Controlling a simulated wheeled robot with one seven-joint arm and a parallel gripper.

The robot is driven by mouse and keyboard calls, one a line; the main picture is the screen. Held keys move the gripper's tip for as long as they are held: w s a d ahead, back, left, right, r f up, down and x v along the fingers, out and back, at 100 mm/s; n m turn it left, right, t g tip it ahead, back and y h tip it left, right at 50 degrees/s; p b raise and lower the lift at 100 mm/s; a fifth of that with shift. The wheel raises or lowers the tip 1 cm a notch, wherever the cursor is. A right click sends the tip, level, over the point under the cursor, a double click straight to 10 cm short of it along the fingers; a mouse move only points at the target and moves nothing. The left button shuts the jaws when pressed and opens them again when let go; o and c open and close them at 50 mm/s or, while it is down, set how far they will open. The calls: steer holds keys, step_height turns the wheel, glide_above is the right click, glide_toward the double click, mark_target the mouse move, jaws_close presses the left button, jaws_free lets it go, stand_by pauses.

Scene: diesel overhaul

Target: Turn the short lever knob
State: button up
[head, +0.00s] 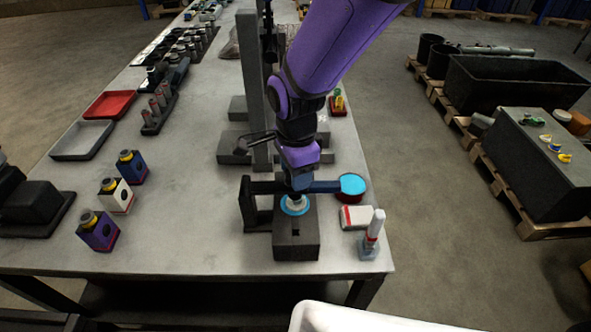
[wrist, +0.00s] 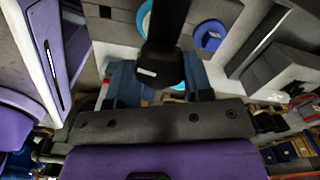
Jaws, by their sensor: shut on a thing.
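The short lever knob seems to be the black bar (wrist: 168,35) between my fingers in the wrist view. My gripper (wrist: 165,80) is shut on it, with a blue finger on either side. In the head view my gripper (head: 296,190) points down over a dark block (head: 297,245) near the table's front edge. A bright blue ring with a pale hub (head: 295,205) sits on the block just under my gripper. The ring also shows partly in the wrist view (wrist: 146,16). My gripper and wrist hide most of the knob in the head view, so its turn angle cannot be told.
A blue-topped round can (head: 352,186), a white-and-red box (head: 356,217) and a pale upright tool (head: 373,235) stand close on the right. A dark frame (head: 248,207) is close on the left. A grey post (head: 254,90) rises behind.

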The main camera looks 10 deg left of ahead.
stand_by(0.3)
steer(key=o, duration=0.9)
step_height(320, 180, up, 11)
steer(key=shift+f, duration=0.1)
stand_by(0.4)
